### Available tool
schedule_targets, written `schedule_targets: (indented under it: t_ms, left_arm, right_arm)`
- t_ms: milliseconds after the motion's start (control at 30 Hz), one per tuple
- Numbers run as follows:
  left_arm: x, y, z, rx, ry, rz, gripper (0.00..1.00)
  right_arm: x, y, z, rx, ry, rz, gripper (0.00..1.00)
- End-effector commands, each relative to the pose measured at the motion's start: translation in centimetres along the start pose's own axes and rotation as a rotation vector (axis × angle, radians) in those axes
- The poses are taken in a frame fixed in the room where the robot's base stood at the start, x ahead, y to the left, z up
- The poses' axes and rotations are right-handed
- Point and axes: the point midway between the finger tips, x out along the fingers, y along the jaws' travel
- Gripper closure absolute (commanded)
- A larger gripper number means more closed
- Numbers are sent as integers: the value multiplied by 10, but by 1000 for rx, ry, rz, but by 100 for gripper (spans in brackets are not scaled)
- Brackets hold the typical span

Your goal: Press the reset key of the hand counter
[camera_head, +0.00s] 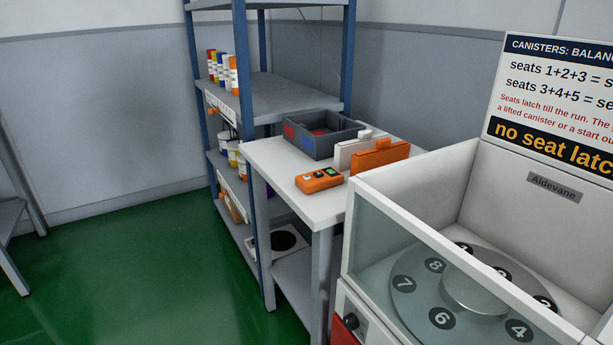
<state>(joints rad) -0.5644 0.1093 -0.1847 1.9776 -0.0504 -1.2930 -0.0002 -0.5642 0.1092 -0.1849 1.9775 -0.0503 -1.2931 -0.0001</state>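A small orange device (320,181) with dark and light keys and a small green patch lies on the grey side table (285,163), near its front edge. It may be the hand counter; its markings are too small to read, so I cannot tell which key is the reset key. Neither of my grippers shows in the head view.
A blue-framed shelf rack (278,98) is behind the table. A glass-fronted machine (450,235) with a numbered turntable stands at right. Green floor (130,275) is open at left.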

Motion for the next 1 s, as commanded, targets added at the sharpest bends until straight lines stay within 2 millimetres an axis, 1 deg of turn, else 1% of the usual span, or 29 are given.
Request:
schedule_targets:
  t_ms: [33, 133, 1000]
  left_arm:
    - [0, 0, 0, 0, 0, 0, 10]
    - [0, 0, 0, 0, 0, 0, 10]
    - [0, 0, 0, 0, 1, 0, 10]
  right_arm:
    - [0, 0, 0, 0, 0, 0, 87]
    - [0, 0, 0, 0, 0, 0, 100]
    - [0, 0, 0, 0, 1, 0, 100]
